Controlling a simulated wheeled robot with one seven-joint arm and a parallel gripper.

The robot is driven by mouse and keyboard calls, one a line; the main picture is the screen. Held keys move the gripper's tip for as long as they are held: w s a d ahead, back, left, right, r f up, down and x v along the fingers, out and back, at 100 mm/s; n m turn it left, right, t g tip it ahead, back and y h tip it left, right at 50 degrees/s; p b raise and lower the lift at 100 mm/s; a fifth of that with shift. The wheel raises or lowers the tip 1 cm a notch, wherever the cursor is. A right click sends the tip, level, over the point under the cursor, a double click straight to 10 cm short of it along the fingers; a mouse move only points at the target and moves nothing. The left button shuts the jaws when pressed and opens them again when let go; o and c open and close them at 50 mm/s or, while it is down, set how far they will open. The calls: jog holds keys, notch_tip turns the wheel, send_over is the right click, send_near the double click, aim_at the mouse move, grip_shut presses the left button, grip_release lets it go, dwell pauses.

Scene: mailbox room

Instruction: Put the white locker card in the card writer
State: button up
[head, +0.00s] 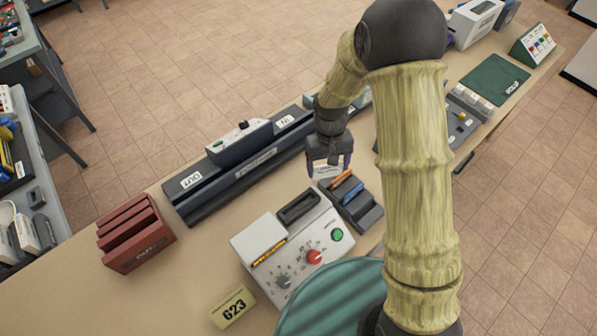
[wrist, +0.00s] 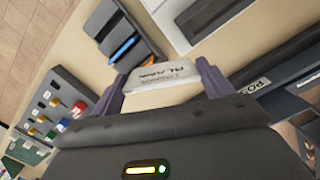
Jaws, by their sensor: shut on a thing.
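My gripper (head: 328,165) is shut on a white card with dark print, the white locker card (wrist: 160,75), which shows flat across both fingertips in the wrist view. In the head view the card (head: 325,172) is a small pale patch below the fingers, partly hidden by them. The gripper is above the table, just behind a dark card rack. A pale box with a dark slot on top, a red knob and a green button, seemingly the card writer (head: 262,238), stands nearer, to the lower left of the gripper. The card is apart from it.
The dark rack (head: 365,217) holds orange and blue cards beside the box. A long dark rail unit (head: 215,185) marked OUT and IN lies behind. A red slotted holder (head: 135,235) and a yellow number sign (head: 232,307) stand at left. My arm hides the right middle of the table.

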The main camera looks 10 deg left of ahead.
jog(key=s+a+r+n+p, duration=0.3)
jog(key=s+a+r+n, duration=0.1)
jog(key=s, duration=0.5)
jog(key=shift+a+n, duration=0.7)
jog(key=shift+a, duration=0.45)
jog(key=shift+f, duration=0.2)
jog(key=shift+s+f+b, duration=0.1)
jog(key=shift+f+b, duration=1.2)
jog(key=shift+f, duration=0.5)
jog(key=shift+s, duration=0.1)
jog(key=shift+f, duration=0.2)
jog(key=shift+f+b, duration=0.85)
jog(key=shift+f, duration=0.05)
